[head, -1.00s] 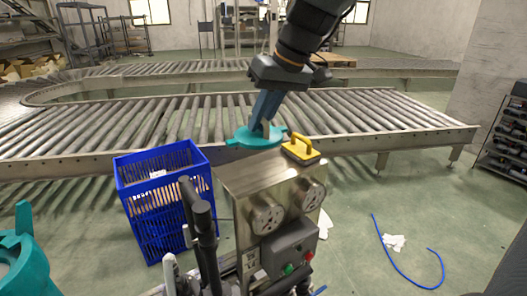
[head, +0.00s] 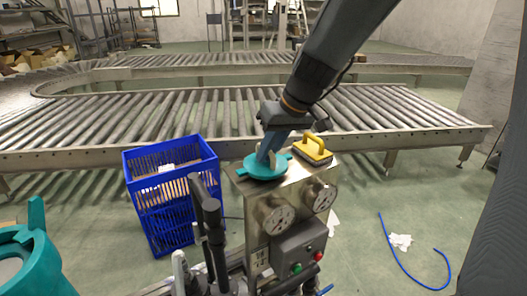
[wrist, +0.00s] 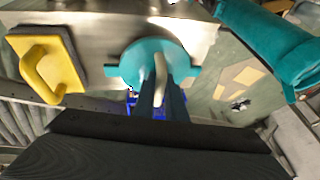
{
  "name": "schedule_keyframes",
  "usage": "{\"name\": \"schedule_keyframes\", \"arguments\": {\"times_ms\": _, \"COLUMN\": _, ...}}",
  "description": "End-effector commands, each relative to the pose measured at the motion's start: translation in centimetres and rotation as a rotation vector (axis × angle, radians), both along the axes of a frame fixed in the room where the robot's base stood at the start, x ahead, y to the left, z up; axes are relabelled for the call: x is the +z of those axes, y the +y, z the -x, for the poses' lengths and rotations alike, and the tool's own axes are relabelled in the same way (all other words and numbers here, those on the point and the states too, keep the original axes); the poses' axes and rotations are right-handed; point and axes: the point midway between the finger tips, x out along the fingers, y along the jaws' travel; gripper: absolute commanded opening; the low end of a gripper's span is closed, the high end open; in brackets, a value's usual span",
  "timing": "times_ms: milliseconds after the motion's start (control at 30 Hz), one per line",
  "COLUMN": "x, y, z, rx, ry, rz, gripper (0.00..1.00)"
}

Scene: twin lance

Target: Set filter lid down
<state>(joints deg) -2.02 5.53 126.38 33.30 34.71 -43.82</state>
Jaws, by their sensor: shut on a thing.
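The teal round filter lid (head: 262,170) is at the left part of the steel cabinet's top (head: 290,183), beside a yellow-handled block. It also shows in the wrist view (wrist: 140,62), overlapping the cabinet's edge. My gripper (head: 268,155) comes down from the upper right and is shut on the lid's raised pale grip. In the wrist view my gripper (wrist: 160,85) covers part of the lid. I cannot tell if the lid's underside touches the cabinet. A teal filter housing (head: 32,262) stands at the lower left, and it shows at the upper right of the wrist view (wrist: 265,40).
The yellow-handled block (head: 314,150) sits on the cabinet top close to the lid. A blue crate (head: 168,205) stands on the floor left of the cabinet. A roller conveyor (head: 190,120) runs behind. A blue hose (head: 405,265) lies on the floor at the right.

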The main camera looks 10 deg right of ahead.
Motion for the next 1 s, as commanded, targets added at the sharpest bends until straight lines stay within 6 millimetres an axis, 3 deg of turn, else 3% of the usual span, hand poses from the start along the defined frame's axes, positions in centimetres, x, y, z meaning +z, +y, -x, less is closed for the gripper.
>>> {"name": "schedule_keyframes", "arguments": {"times_ms": 333, "x": -0.3, "y": 0.6, "z": 0.3, "rx": 0.000, "ry": -0.006, "rz": 0.006, "gripper": 0.00}}
{"name": "schedule_keyframes", "arguments": {"times_ms": 367, "x": -0.3, "y": 0.6, "z": 0.4, "rx": -0.001, "ry": -0.005, "rz": 0.007, "gripper": 0.15}}
{"name": "schedule_keyframes", "arguments": {"times_ms": 467, "x": -0.2, "y": 0.9, "z": 0.6, "rx": 0.001, "ry": -0.007, "rz": 0.009, "gripper": 0.30}}
{"name": "schedule_keyframes", "arguments": {"times_ms": 833, "x": 0.1, "y": 0.8, "z": 0.6, "rx": -0.001, "ry": -0.007, "rz": 0.009, "gripper": 0.30}}
{"name": "schedule_keyframes", "arguments": {"times_ms": 1000, "x": 2.0, "y": 0.0, "z": 0.9, "rx": -0.001, "ry": -0.011, "rz": 0.005, "gripper": 0.30}}
